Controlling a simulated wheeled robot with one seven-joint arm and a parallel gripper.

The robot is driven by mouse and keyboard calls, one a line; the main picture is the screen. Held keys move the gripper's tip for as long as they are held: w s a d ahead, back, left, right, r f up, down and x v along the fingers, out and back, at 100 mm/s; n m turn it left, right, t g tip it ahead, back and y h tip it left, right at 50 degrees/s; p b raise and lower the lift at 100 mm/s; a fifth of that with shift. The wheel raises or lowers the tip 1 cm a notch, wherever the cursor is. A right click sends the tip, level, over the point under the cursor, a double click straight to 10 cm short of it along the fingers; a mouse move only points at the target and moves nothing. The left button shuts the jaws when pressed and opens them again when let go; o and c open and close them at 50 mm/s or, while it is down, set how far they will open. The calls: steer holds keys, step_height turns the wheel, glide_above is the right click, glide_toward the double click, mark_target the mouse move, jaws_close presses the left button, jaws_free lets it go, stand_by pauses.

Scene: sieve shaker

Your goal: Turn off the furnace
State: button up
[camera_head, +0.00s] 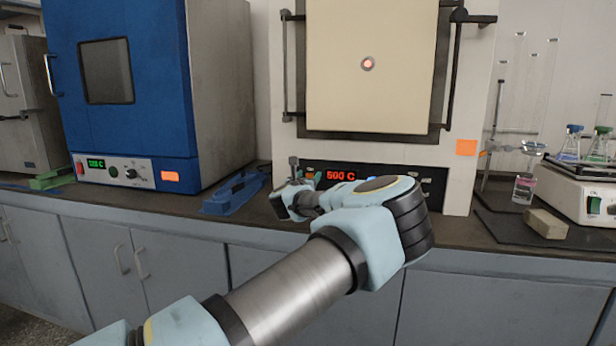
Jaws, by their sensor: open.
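The furnace (380,70) is the tall white unit with a cream door at the centre back of the bench. A small red-glowing spot (368,63) shows in its door. Its dark lower panel has a lit red display (341,175) reading 500 C. My gripper (295,170) is at the left end of this panel, close in front of it. It is open, and I see nothing between its fingers. My arm and wrist cover much of the panel's lower and middle part, so any switch or buttons there are mostly hidden. I cannot tell whether the gripper touches the panel.
A blue oven (120,120) with a green display stands left. A blue object (234,194) lies on the bench (150,203) beside my gripper. On the right are a glassware stand (520,100), a small block (545,223) and a white stirrer-like device (585,190) with flasks.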

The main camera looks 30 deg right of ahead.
jaws_close()
stand_by(0.5)
